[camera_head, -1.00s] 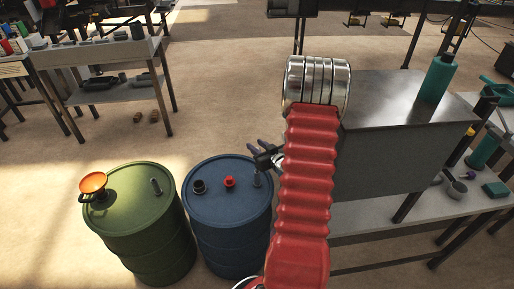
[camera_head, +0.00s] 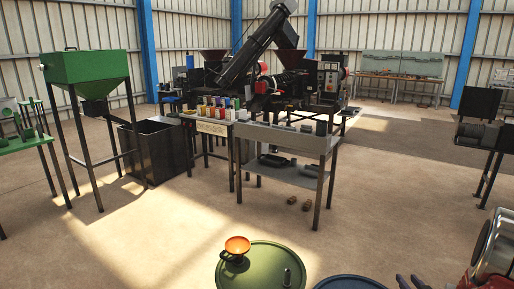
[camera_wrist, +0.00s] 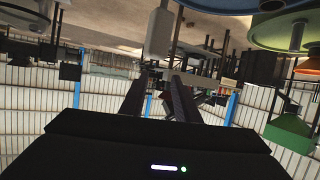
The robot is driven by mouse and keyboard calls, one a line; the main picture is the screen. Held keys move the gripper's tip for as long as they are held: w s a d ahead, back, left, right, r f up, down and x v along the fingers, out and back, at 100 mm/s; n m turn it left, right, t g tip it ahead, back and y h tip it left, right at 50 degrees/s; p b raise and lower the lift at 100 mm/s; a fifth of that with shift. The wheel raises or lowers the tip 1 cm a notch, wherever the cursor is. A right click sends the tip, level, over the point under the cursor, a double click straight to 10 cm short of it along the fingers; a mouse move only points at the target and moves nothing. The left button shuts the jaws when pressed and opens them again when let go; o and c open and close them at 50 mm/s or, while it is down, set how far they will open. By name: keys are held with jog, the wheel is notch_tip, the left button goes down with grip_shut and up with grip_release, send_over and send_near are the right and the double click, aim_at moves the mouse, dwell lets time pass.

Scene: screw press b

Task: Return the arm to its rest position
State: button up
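My gripper (camera_head: 411,282) shows at the bottom right of the head view, with its two dark fingers apart. My red arm with its silver joint is cut off at the right edge. In the wrist view the fingers (camera_wrist: 160,77) show a gap between them with nothing held. That view is upside down, with the floor at the top. A pale grey cylinder (camera_wrist: 160,32) shows just beyond the fingers; I cannot tell whether it touches them.
A green drum (camera_head: 258,268) with an orange funnel (camera_head: 237,246) stands at the bottom centre. A blue drum (camera_head: 348,284) is beside it, mostly cut off. A grey table (camera_head: 285,140), a black bin (camera_head: 155,150) and a green hopper (camera_head: 90,66) stand farther back. Open floor lies between.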

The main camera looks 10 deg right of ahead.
jog(key=a+r+n+g, duration=0.1)
jog(key=a+r+g, duration=0.3)
jog(key=a+r, duration=1.4)
jog(key=s+a+r+n+g+y, duration=0.1)
jog(key=s+a+r+g+y, duration=0.1)
jog(key=s+a, duration=0.8)
jog(key=s+a+r+n+g+y, duration=0.1)
jog(key=s+a+r+y, duration=0.1)
jog(key=s+a, duration=0.8)
jog(key=a, duration=0.4)
jog(key=shift+s+g, duration=0.3)
jog(key=shift+g, duration=0.1)
